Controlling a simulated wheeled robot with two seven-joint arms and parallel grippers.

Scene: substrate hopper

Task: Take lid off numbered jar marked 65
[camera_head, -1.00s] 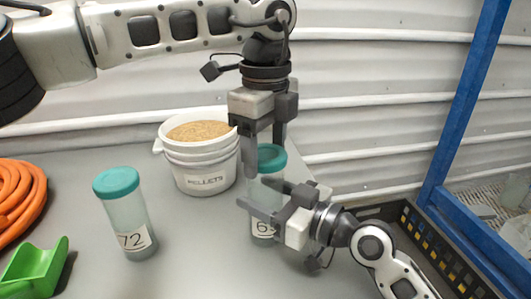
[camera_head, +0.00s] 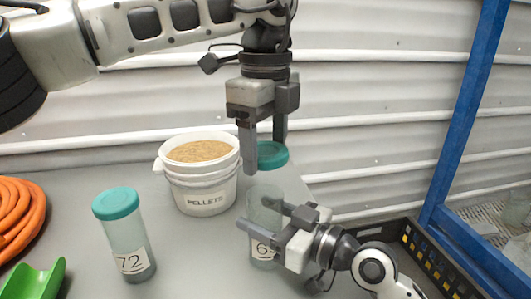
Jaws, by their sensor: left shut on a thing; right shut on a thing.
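The jar marked 65 (camera_head: 263,197) is a translucent cylinder standing on the grey table, its label partly covered by my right gripper. My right gripper (camera_head: 262,217) is shut on the jar's body from the right. Its teal lid (camera_head: 272,155) is off the jar, a little above the open rim, with a visible gap between. My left gripper (camera_head: 265,157) points down and is shut on the lid; its near finger hides part of the lid. A second jar (camera_head: 127,235), marked 72, stands to the left with its teal lid on.
A white bucket (camera_head: 203,192) labelled PELLETS, full of tan pellets, stands just behind and left. An orange coiled hose (camera_head: 20,215) and a green scoop (camera_head: 35,280) lie at the left. A black crate (camera_head: 425,260) and blue post (camera_head: 465,110) are at the right.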

